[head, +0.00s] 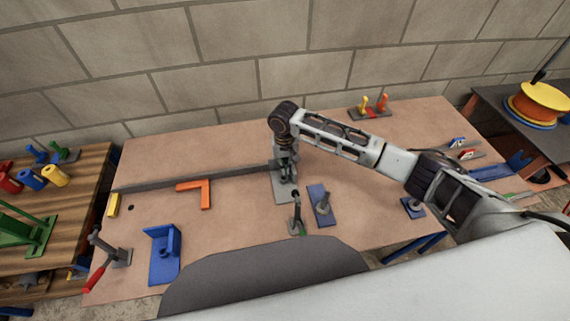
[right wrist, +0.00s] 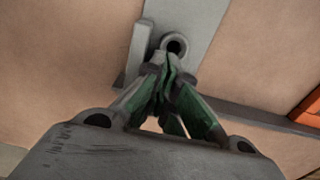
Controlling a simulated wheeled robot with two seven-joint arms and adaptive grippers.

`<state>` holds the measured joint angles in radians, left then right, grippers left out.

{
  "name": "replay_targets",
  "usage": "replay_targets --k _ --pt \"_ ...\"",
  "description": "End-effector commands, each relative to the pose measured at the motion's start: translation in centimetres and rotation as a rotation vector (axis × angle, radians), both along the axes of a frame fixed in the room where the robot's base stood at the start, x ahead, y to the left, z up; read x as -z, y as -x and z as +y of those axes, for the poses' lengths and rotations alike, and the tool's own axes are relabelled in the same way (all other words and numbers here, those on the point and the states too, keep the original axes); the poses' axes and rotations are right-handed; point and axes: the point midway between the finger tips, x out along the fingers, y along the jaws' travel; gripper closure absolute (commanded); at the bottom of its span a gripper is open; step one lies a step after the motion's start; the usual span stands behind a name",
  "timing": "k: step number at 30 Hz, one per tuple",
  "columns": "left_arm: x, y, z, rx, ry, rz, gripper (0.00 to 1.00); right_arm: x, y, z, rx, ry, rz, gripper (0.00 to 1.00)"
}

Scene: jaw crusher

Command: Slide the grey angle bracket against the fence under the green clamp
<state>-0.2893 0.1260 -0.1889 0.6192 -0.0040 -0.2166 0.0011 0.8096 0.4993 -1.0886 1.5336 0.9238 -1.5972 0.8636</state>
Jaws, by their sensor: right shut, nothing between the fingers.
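The grey angle bracket (head: 284,196) lies on the table at the right end of the long grey fence (head: 190,178). In the right wrist view its flat plate (right wrist: 190,18), round boss and upright wall show. My right gripper (head: 286,172) is shut and empty, pointing down at the bracket, its fingertips (right wrist: 160,65) beside the boss; I cannot tell if they touch it. A toggle clamp (head: 297,214) with a green grip stands just in front of the bracket. The bracket is not visibly under it. The gripper partly hides the bracket. My left gripper is out of view.
An orange square (head: 207,193) lies against the fence's front side. A blue bracket (head: 160,268) and a red-handled clamp (head: 118,257) stand front left. A blue plate with a post (head: 318,192) stands right of the green clamp. The table's back right is mostly clear.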

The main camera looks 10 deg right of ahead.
Motion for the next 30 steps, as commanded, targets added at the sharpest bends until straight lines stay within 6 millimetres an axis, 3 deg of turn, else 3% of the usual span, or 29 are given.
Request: replay_targets --k 8,17,23,30 --pt "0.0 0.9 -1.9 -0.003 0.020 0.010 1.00 -0.3 -0.8 -0.1 0.006 -0.002 -0.017 1.00" --pt "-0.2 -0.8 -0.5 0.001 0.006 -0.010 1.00 -0.7 -1.0 -0.2 0.008 -0.004 -0.022 1.00" --pt "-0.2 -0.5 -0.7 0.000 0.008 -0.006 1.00 -2.0 -1.0 -0.1 0.008 -0.006 -0.024 1.00" --pt "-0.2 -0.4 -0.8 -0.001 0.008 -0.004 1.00 -4.9 -0.6 -0.1 0.004 -0.004 -0.018 1.00"
